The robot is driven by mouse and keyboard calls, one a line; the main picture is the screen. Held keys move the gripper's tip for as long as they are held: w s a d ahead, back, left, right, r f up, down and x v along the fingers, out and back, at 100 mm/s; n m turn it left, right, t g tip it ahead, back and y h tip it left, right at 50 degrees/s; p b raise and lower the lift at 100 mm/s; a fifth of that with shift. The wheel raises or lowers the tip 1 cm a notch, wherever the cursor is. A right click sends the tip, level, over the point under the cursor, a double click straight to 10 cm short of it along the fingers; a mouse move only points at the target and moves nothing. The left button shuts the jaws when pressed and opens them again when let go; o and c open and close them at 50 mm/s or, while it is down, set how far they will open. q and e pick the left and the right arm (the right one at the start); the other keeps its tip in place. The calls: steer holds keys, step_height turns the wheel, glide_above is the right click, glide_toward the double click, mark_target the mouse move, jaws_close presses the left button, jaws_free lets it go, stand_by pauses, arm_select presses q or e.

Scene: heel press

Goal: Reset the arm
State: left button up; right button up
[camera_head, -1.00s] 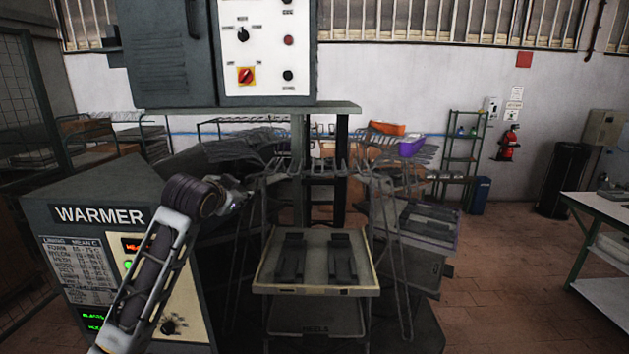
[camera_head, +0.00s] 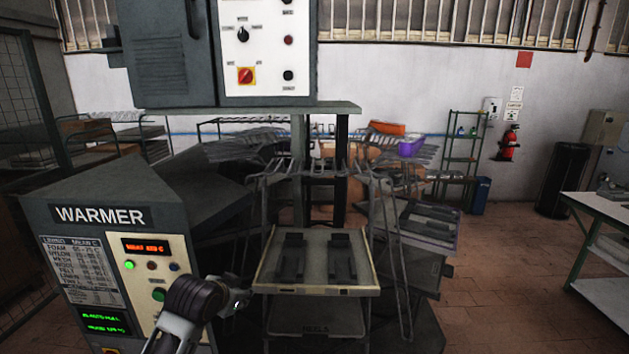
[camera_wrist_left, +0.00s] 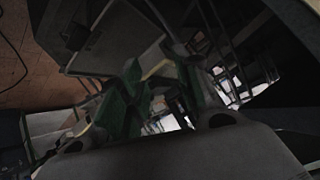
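My left arm comes in at the bottom of the head view, low in front of the warmer (camera_head: 125,235). My left gripper (camera_head: 238,298) is at its end, small and dark, to the left of the tray with dark pads (camera_head: 318,285). In the left wrist view two finger parts stand apart with a gap between them, so the gripper (camera_wrist_left: 160,85) looks open, and nothing shows held. That view is dark and tilted. My right arm and gripper are not in view.
The press cabinet (camera_head: 225,50) with knobs hangs above. Metal racks (camera_head: 395,240) stand around the tray. A white table (camera_head: 605,215) is at the right. The brick floor (camera_head: 500,290) between racks and table is clear.

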arm_select(q)
steer(key=s+a+f+n+g, duration=0.1)
steer(key=s+f+g, duration=0.1)
steer(key=s+f, duration=0.55)
steer(key=s+a+f+n+g, duration=0.15)
steer(key=s+f, duration=0.25)
steer(key=s, duration=0.7)
steer(key=s+f+n+g, duration=0.25)
steer(key=s+f, duration=0.35)
steer(key=s, duration=0.3)
steer(key=s+f+m+g+b, duration=0.1)
steer(key=s+f+b, duration=0.15)
steer(key=f, duration=3.35)
steer(key=s+a+f, duration=0.2)
steer(key=s+f, duration=0.8)
steer(key=s, duration=0.1)
steer(key=s+a+f+g+y+b, duration=0.1)
steer(key=s+a+f, duration=0.1)
steer(key=s+f, duration=0.9)
steer(key=shift+s+f+g+b, duration=0.2)
steer(key=shift+s+g+b, duration=0.1)
steer(key=shift+s, duration=0.1)
steer(key=shift+a, duration=0.1)
